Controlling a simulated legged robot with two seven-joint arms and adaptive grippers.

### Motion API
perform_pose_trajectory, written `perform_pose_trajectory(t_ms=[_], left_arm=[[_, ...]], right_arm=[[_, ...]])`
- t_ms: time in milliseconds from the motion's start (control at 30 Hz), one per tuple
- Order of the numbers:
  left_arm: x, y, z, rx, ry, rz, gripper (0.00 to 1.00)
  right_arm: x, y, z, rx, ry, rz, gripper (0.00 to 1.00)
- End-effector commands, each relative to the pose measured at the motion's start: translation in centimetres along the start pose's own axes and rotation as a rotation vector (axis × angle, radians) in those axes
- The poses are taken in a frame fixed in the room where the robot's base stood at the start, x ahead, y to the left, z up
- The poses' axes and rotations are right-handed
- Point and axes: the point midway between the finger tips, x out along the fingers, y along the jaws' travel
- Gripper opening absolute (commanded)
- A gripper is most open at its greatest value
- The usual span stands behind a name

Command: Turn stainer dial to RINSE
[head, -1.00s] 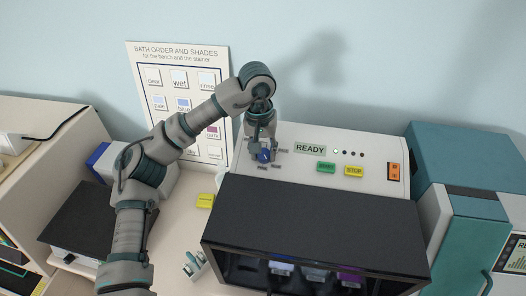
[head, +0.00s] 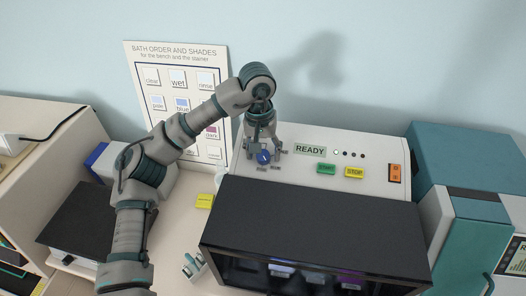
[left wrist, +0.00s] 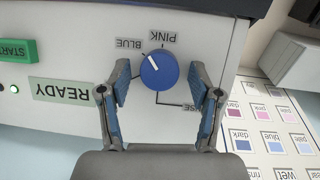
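The blue round stainer dial (head: 264,157) sits on the white sloped panel of the stainer. In the left wrist view the dial (left wrist: 159,72) has a white pointer line aimed up and left, toward the BLUE label (left wrist: 129,43). The PINK label (left wrist: 163,37) is above it. The RINSE label (left wrist: 190,106) is at the lower right, partly hidden by a finger. My left gripper (head: 264,150) is open at the dial. In the left wrist view its fingers (left wrist: 160,85) stand on either side of the dial, with gaps. My right gripper is not in view.
A READY display (head: 310,150), a green START button (head: 326,168), a yellow button (head: 354,172) and an orange switch (head: 395,173) are right of the dial. The black stainer hood (head: 320,225) is in front. A bath order chart (head: 180,65) stands behind my arm.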

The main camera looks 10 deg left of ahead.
Motion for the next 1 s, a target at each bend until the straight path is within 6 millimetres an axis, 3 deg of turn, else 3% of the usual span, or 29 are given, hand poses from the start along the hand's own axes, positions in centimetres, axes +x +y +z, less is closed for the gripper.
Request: perform_pose_trajectory(t_ms=[267, 367, 700, 1000], left_arm=[[-0.7, 0.0, 0.2, 0.000, 0.006, 0.001, 0.63], [-2.0, 0.1, 0.0, 0.000, 0.008, 0.001, 0.63], [-9.3, 0.0, -0.2, -0.002, 0.007, 0.001, 0.63], [-11.9, 0.0, -0.4, 0.000, 0.000, 0.001, 0.63]], right_arm=[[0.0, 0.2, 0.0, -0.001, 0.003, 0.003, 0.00], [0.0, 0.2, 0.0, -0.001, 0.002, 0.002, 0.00], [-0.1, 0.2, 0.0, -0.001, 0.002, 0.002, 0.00], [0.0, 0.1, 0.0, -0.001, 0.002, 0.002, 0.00]])
